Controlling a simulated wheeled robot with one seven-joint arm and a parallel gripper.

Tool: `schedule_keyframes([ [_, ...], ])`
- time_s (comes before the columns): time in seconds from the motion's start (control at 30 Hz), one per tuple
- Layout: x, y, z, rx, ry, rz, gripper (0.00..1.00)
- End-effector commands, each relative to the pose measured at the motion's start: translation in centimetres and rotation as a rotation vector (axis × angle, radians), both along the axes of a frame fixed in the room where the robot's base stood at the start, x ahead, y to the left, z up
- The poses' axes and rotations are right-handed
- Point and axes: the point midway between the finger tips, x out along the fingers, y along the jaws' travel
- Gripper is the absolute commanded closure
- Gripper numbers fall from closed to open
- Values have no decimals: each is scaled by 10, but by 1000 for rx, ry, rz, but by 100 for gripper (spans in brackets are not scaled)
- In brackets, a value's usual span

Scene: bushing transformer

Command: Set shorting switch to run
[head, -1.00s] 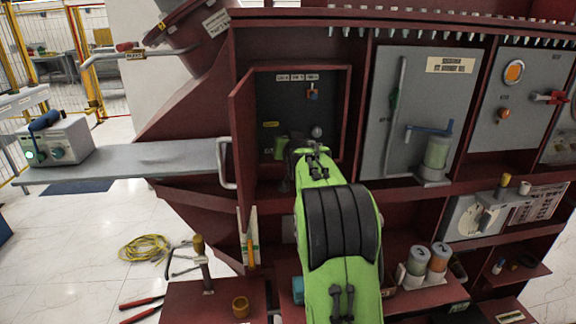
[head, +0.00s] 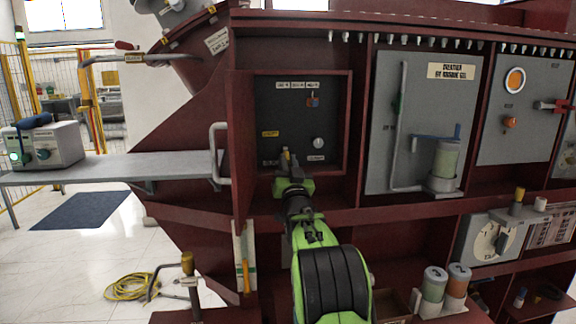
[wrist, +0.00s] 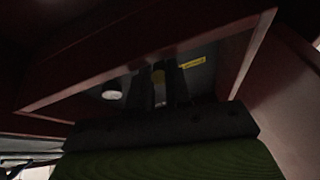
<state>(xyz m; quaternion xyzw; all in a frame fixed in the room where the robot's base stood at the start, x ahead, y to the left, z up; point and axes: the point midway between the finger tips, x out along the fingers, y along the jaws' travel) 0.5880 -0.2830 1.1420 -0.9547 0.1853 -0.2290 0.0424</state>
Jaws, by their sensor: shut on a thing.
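A dark panel (head: 290,110) sits in a red recess behind an open red door. It carries small labels, a white round knob (head: 318,143), a small orange and blue part (head: 313,101) and a yellow label (head: 270,133). My gripper (head: 287,158) is at the panel's lower left, its fingers shut on a small yellowish switch handle. The wrist view shows my gripper (wrist: 167,85) against the panel, with the handle (wrist: 158,76) between the dark fingers. The white knob (wrist: 112,94) is apart from them. The handle's base and the switch's setting are hard to make out.
The door's grey handle (head: 217,152) sticks out on the left. A grey shelf (head: 140,167) extends left with a box device (head: 45,145) on it. Yellow cable (head: 135,286) lies on the floor.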

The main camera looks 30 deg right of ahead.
Motion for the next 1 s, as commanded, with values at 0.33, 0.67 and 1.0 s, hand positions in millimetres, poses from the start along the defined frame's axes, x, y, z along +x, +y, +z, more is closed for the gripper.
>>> schedule_keyframes([
  [0.33,1,-1,0,-22,-44,-1,100],
  [0.67,1,-1,0,-22,-45,-1,75],
  [1.0,1,-1,-1,-20,-42,0,56],
])
